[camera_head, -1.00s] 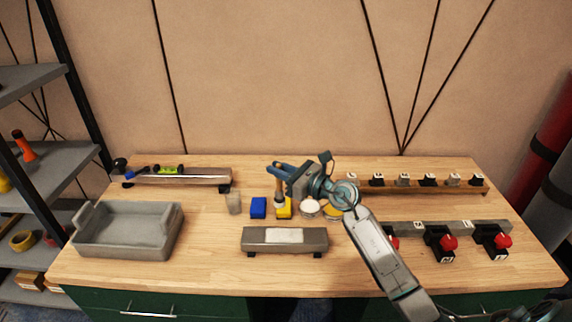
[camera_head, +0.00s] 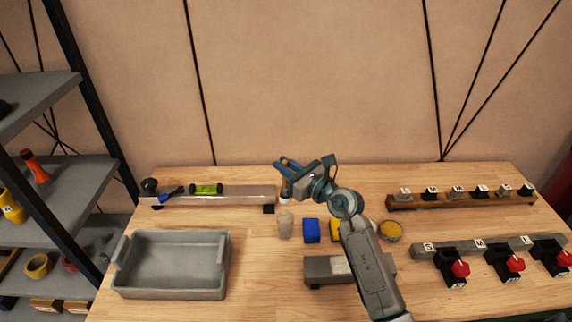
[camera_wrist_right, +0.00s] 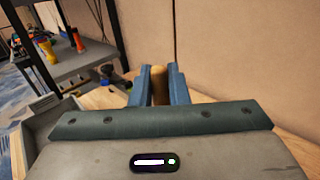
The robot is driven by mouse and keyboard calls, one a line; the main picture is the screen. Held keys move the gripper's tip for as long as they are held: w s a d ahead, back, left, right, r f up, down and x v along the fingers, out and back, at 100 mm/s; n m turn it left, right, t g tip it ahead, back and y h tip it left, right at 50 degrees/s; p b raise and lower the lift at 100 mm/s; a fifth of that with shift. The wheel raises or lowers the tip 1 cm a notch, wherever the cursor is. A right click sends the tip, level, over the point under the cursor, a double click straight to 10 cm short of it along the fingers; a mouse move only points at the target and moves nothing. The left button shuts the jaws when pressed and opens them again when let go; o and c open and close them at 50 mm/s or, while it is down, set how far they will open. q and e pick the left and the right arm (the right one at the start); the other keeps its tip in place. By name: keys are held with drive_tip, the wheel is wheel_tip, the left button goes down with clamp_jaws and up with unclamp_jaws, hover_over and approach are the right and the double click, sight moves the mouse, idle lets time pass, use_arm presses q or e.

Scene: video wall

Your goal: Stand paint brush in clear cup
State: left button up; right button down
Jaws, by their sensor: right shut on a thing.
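My right gripper (camera_head: 286,166) is shut on the paint brush (camera_head: 284,196), whose pale lower end shows below the fingers. In the right wrist view, its wooden handle (camera_wrist_right: 159,86) stands upright between the two blue fingers. The clear cup (camera_head: 285,227) stands on the bench, left of a blue block-shaped holder (camera_head: 311,230). In the head view the brush appears just above and behind the cup's rim; its exact height and depth are hard to tell. My left gripper is not in view.
A yellow holder (camera_head: 335,231) is partly behind my right arm. A grey tray (camera_head: 170,292) lies at the left, and a rail with tools (camera_head: 235,194) at the back left. Red-knobbed switches (camera_head: 503,262) stand at the right. The bench between tray and cup is clear.

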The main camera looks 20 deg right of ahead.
sight(289, 201)
drive_tip(key=shift+s+f, duration=0.1)
drive_tip(key=shift+f, duration=0.25)
drive_tip(key=shift+f+b, duration=0.3)
drive_tip(key=shift+b, duration=0.2)
drive_tip(key=shift+a+f+b, duration=0.1)
drive_tip(key=shift+f+b, duration=0.6)
wheel_tip(289, 201, down, 2)
drive_tip(key=shift+b, duration=1)
drive_tip(key=shift+f+b, duration=0.65)
drive_tip(key=shift+b, duration=0.05)
wheel_tip(289, 201, down, 4)
drive_tip(key=b, duration=0.3)
drive_tip(key=shift+f+b, duration=0.75)
drive_tip(key=shift+f, duration=0.35)
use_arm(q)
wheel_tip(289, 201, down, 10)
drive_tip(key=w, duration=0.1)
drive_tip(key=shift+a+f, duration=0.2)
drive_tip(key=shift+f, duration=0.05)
use_arm(e)
drive_tip(key=shift+f, duration=0.1)
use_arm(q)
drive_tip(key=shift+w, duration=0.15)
